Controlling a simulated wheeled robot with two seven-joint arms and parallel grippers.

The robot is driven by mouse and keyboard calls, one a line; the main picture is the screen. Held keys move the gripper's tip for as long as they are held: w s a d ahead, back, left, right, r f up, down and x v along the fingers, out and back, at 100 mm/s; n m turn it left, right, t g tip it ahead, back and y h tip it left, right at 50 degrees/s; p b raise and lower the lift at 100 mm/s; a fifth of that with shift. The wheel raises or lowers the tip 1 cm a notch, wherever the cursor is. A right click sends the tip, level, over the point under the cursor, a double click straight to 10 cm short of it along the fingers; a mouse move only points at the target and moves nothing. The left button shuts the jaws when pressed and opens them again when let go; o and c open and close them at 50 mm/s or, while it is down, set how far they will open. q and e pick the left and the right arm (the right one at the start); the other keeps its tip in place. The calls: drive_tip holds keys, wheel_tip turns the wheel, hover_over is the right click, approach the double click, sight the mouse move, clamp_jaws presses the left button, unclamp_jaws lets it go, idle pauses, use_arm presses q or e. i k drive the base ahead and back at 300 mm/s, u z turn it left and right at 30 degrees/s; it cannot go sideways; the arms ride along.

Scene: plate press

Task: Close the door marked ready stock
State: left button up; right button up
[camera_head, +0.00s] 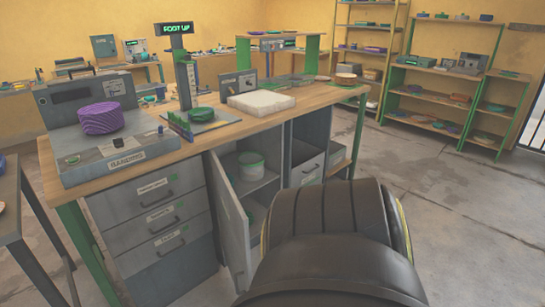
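A grey cabinet door (231,225) stands open under the wooden workbench, swung out toward me beside the drawer stack. A small mark shows near its free edge, but I cannot read it. The cabinet (262,180) behind it is exposed, with a pale tub with a green lid (251,165) on its upper shelf. A large dark arm part of mine fills the lower middle and hides the lower right of the opening. Neither gripper's fingers show.
A grey drawer stack (160,215) is left of the door. Open concrete floor (450,225) lies right.

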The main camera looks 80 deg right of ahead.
sight(234, 221)
drive_tip(key=z, duration=2.05)
